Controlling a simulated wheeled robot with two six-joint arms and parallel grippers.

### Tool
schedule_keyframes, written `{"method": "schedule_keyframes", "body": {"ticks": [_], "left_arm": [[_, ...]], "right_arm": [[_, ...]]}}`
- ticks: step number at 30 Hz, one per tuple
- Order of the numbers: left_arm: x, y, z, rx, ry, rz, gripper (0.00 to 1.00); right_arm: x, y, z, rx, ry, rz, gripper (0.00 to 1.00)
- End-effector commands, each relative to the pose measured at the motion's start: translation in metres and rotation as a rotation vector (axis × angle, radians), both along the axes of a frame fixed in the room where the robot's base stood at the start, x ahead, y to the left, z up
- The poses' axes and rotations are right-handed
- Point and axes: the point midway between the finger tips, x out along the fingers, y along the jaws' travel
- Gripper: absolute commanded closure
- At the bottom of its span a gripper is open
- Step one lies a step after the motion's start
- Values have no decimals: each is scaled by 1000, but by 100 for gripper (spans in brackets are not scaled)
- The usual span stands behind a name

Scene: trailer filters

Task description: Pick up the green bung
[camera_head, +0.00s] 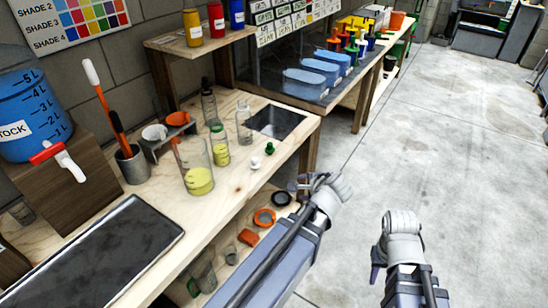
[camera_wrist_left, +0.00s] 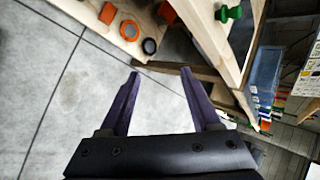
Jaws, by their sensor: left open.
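The green bung (camera_head: 269,148) stands on the wooden workbench near its front edge, beside a white bung (camera_head: 255,162). The green bung also shows at the top of the left wrist view (camera_wrist_left: 228,13), up and right of the fingers. My left gripper (camera_head: 299,184) is just off the bench's front edge, right of and nearer than the green bung. In the left wrist view its purple fingers (camera_wrist_left: 160,73) are apart with nothing between them. My right gripper (camera_head: 378,262) hangs over the floor at lower right; its finger opening is hidden.
A beaker with yellow liquid (camera_head: 199,180), a green-capped bottle (camera_head: 219,146) and a clear bottle (camera_head: 243,124) stand behind the bungs. A dark tray (camera_head: 95,262) lies at left. Rings (camera_head: 264,217) sit on the lower shelf. The floor (camera_head: 440,130) at right is clear.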

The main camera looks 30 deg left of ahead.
Motion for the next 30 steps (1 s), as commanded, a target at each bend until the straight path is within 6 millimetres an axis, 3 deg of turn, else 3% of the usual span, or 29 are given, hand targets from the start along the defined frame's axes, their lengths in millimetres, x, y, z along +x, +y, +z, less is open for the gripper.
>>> {"method": "schedule_keyframes", "body": {"ticks": [1,6,12,19,30], "left_arm": [[11,18,-13,81,-6,-44,36],[48,85,-13,490,34,-263,36],[76,138,-4,1001,218,-501,36],[90,160,0,1330,412,-650,36],[99,168,3,1396,459,-681,36]], "right_arm": [[0,0,-23,0,0,0,64],[0,0,-77,0,0,0,64],[0,0,-127,0,0,0,64],[0,0,-153,0,0,1,64],[0,0,-154,0,0,0,64]]}}
